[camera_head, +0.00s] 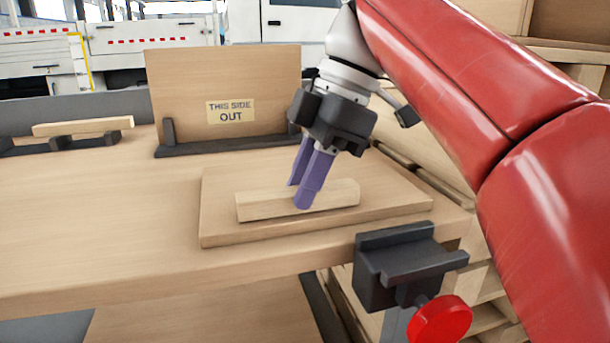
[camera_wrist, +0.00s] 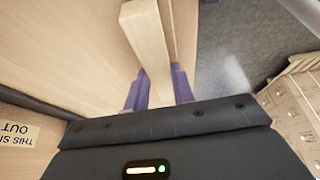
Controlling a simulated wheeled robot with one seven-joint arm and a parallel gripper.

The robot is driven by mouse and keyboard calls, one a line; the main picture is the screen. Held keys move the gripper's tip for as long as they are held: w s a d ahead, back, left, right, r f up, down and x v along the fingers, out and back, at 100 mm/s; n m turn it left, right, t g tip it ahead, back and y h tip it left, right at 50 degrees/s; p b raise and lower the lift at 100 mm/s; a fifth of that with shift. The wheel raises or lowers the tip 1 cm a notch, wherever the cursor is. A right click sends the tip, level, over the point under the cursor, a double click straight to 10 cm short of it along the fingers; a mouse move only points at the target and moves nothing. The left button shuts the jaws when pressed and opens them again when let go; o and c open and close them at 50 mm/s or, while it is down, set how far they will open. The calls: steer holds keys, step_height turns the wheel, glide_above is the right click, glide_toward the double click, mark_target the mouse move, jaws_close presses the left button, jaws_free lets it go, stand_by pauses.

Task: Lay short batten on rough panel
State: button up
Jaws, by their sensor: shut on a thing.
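A short light-wood batten (camera_head: 255,204) lies lengthwise over the flat wooden panel (camera_head: 225,230) near the front right of the bench. My gripper (camera_head: 306,198) has its purple fingers shut on the batten's middle, from above. In the wrist view the batten (camera_wrist: 147,45) runs between the two fingers (camera_wrist: 158,92). It looks level and at or very near the panel's surface; I cannot tell whether it touches all along. Another light batten (camera_head: 83,126) rests on dark supports at the far left.
An upright board (camera_head: 225,80) labelled "THIS SIDE OUT" stands in a dark base (camera_head: 225,143) behind the panel. A dark clamp with a red knob (camera_head: 440,320) sits at the bench's front right edge. The bench (camera_head: 90,210) left of the panel is clear.

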steer(key=o, duration=1.1)
steer(key=shift+c, duration=0.2)
steer(key=p+v, duration=0.5)
steer(key=v, duration=0.2)
steer(key=shift+a, duration=0.15)
steer(key=shift+d+r+p, duration=0.3)
steer(key=shift+r+p, duration=0.1)
steer(key=shift+p, duration=0.4)
